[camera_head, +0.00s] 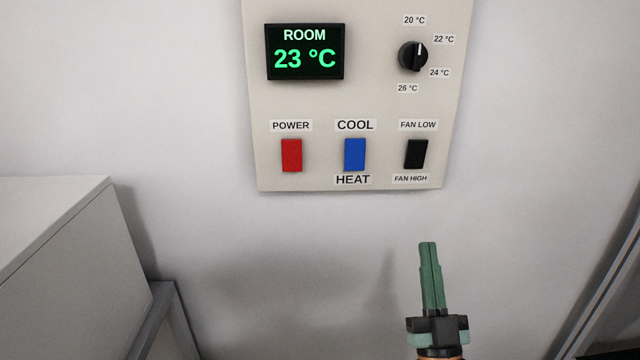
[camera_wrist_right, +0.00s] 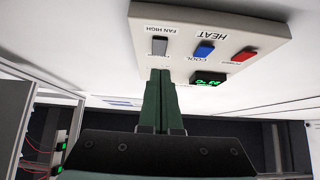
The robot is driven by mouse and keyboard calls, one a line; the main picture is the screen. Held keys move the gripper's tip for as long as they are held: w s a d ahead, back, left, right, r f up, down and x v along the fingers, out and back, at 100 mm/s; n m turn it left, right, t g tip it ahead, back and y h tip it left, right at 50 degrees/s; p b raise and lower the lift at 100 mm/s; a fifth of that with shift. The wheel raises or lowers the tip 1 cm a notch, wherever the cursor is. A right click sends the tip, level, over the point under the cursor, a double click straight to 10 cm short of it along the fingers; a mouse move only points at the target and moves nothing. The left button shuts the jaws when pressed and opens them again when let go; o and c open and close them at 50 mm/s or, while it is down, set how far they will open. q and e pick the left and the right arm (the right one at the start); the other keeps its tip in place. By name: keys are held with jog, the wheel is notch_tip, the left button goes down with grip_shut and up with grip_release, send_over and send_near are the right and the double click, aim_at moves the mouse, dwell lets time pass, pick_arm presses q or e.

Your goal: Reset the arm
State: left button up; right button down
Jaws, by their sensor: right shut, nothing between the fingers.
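My right gripper (camera_head: 429,248) is shut and empty, its green fingers pointing up just below the wall panel (camera_head: 350,110) in the head view. In the right wrist view the shut fingers (camera_wrist_right: 161,75) show in front of the same panel (camera_wrist_right: 275,35), which appears upside down, with the fan switch (camera_wrist_right: 159,46) just beyond the tips. I cannot tell whether the tips touch the panel. My left gripper is not in view.
The panel bears a room display (camera_head: 305,52) reading 23 °C, a dial (camera_head: 413,56), a red power switch (camera_head: 292,155) and a blue cool/heat switch (camera_head: 355,155). A grey cabinet (camera_head: 70,260) stands at the left. The wall below the panel is bare.

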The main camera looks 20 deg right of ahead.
jog(key=s+a+f+n+g+y+p, duration=0.1)
jog(key=a+f+n+g+y+p, duration=0.4)
jog(key=f, duration=1.3)
jog(key=s+a+f+g+y, duration=0.1)
jog(key=s+a+f+g, duration=0.2)
jog(key=s+f+g, duration=0.2)
jog(key=s+a+f+g+y, duration=0.2)
jog(key=s+f+g, duration=0.4)
jog(key=s+f, duration=0.3)
notch_tip(320, 180, down, 2)
jog(key=shift+a+f+g, duration=0.1)
jog(key=shift+a+g, duration=0.2)
jog(key=shift+a, duration=0.3)
jog(key=shift+w, duration=0.15)
